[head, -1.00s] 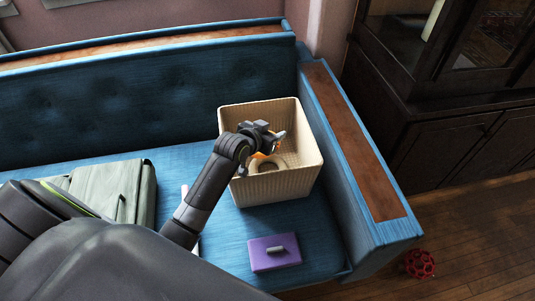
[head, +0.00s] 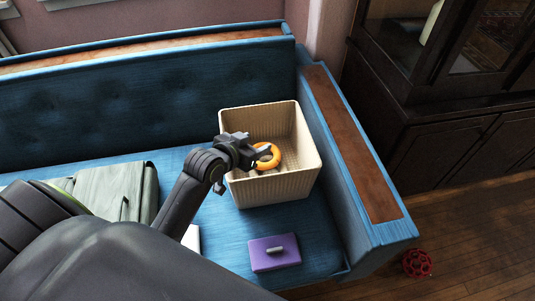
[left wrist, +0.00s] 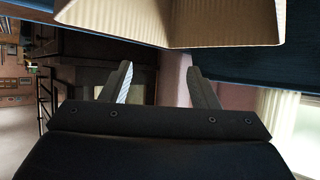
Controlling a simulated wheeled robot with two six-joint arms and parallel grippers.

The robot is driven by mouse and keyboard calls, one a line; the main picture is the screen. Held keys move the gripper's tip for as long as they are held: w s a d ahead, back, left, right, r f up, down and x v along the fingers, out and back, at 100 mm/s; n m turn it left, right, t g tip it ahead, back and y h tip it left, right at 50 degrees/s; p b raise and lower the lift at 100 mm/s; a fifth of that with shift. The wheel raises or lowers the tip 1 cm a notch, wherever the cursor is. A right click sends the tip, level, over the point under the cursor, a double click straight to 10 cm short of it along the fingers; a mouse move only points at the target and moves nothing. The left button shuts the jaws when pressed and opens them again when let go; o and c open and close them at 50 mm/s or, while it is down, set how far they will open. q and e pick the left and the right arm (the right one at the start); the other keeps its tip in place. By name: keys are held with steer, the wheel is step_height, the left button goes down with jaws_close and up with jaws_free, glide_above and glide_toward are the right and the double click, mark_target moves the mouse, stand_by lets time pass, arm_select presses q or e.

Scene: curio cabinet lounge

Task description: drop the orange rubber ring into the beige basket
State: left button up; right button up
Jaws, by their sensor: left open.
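The beige basket (head: 275,187) stands on the blue sofa seat near the armrest; its wall also shows at the top of the left wrist view (left wrist: 222,25). The orange rubber ring (head: 274,161) shows inside the basket's opening, partly covered by my gripper. My left gripper (head: 262,153) is at the basket's left rim, in front of the ring in the head view. In the left wrist view its two fingers (left wrist: 160,75) are apart with nothing between them. Whether the ring rests fully on the basket floor is hard to tell. My right gripper is not in view.
A purple box (head: 275,253) with a grey handle lies on the seat in front of the basket. A grey-green folded item (head: 110,190) lies to the left. The wooden-topped armrest (head: 350,145) is right of the basket. A red object (head: 417,263) is on the floor.

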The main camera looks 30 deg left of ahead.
arm_select(q)
steer(key=p+v, duration=0.1)
steer(key=v, duration=0.6)
steer(key=shift+s, duration=0.2)
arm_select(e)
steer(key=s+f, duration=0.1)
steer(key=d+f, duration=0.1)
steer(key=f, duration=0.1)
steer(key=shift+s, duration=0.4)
